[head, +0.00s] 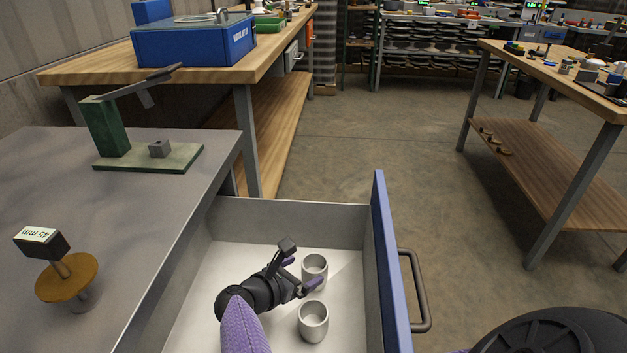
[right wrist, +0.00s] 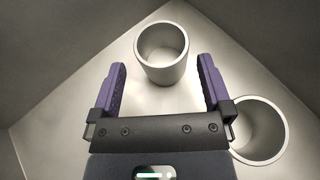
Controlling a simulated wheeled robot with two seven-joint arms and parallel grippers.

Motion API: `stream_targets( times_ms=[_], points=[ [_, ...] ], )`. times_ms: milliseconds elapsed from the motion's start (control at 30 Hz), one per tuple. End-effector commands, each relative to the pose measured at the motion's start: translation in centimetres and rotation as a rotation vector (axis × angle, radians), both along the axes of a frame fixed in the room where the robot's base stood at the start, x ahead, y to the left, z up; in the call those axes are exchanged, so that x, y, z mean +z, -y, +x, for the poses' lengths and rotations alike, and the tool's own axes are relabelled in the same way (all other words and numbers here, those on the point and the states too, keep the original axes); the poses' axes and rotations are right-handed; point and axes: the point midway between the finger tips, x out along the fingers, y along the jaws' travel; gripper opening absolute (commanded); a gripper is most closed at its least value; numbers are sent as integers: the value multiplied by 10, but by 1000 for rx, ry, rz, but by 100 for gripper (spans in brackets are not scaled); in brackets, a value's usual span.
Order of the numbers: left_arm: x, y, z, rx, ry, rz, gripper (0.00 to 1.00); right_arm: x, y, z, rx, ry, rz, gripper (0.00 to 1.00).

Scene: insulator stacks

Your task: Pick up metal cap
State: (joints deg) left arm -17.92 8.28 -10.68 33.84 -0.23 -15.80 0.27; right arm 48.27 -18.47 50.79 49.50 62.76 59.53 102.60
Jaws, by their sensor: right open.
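Two grey metal caps stand in the open drawer, both like hollow cups with the open end up. The far cap (head: 314,270) is just ahead of my right gripper (head: 300,274); in the right wrist view this cap (right wrist: 162,52) lies ahead between the two purple fingers (right wrist: 160,85). The near cap (head: 313,321) stands beside the gripper; it also shows at the right of the right wrist view (right wrist: 262,132), outside the right finger. My right gripper is open and empty, inside the drawer. My left gripper is not in view.
The drawer's blue front (head: 392,270) with its handle (head: 414,290) stands right of the caps. Wooden benches stand behind and at right.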

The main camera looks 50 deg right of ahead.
Motion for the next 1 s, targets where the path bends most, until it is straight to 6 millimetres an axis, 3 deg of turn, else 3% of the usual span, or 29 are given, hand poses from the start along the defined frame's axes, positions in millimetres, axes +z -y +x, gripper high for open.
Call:
stream_targets(
  times_ms=[200, 433, 900, 1000],
  points=[
    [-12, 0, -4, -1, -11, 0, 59, -18, 36, 0, 1, -4, -2, 100],
    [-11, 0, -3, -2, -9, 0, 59, -17, 39, 0, 2, -3, -2, 100],
    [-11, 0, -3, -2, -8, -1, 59, -17, 39, 0, 2, -3, -2, 3],
    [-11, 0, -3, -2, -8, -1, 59, -16, 39, 0, 2, -3, -3, 0]
  ],
)
